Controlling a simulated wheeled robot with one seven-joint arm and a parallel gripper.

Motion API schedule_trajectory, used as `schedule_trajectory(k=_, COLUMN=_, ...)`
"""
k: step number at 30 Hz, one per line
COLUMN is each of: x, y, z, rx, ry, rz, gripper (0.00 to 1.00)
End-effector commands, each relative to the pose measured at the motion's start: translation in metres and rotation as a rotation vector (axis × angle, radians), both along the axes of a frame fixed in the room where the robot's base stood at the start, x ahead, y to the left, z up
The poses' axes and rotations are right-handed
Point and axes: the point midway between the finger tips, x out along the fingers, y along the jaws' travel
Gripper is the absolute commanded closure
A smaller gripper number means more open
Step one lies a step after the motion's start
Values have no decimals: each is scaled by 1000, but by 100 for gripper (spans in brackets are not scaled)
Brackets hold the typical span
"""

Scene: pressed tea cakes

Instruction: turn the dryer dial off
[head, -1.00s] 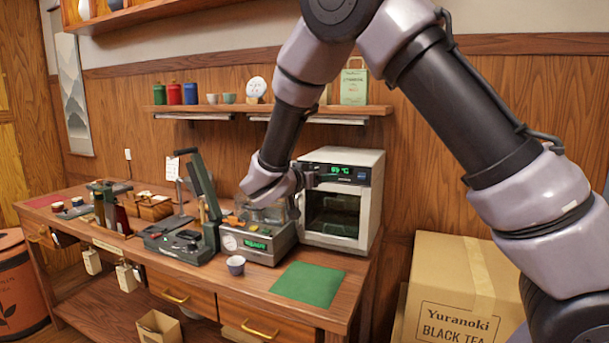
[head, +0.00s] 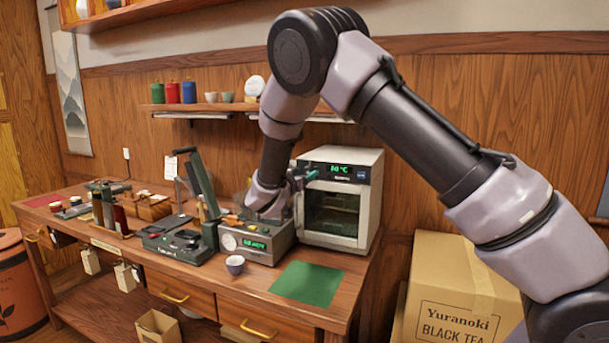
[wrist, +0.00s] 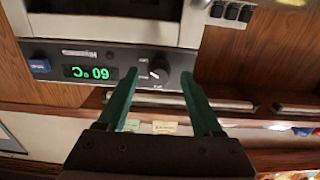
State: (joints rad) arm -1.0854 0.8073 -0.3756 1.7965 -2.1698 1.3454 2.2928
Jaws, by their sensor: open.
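The dryer (head: 372,205) is the white box with a dark glass door at the back right of the bench. Its lit green display (head: 340,169) shows on the top panel, and it appears upside down in the wrist view (wrist: 90,73), seeming to read 60 °C. The round dark dial (wrist: 159,73) is on the same panel, with small labels too fine to read. My gripper (wrist: 158,76) is open, its two teal fingers on either side of the dial in the picture. I cannot tell whether they touch it. In the head view, my gripper (head: 304,181) is at the panel's left end and hides the dial.
A grey scale-like device (head: 262,245) with a green display stands left of the dryer, under my arm. A small cup (head: 235,264) and a green mat (head: 307,284) lie in front. A shelf (head: 230,108) runs along the wall above. A cardboard box (head: 455,285) stands at right.

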Motion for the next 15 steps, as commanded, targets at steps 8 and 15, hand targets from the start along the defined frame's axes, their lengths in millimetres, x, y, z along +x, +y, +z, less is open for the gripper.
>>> schedule_trajectory(k=8, x=4, y=-2, z=0, rx=0, ry=0, rz=0, gripper=33)
schedule_trajectory(k=15, x=4, y=-2, z=0, rx=0, ry=0, rz=0, gripper=98)
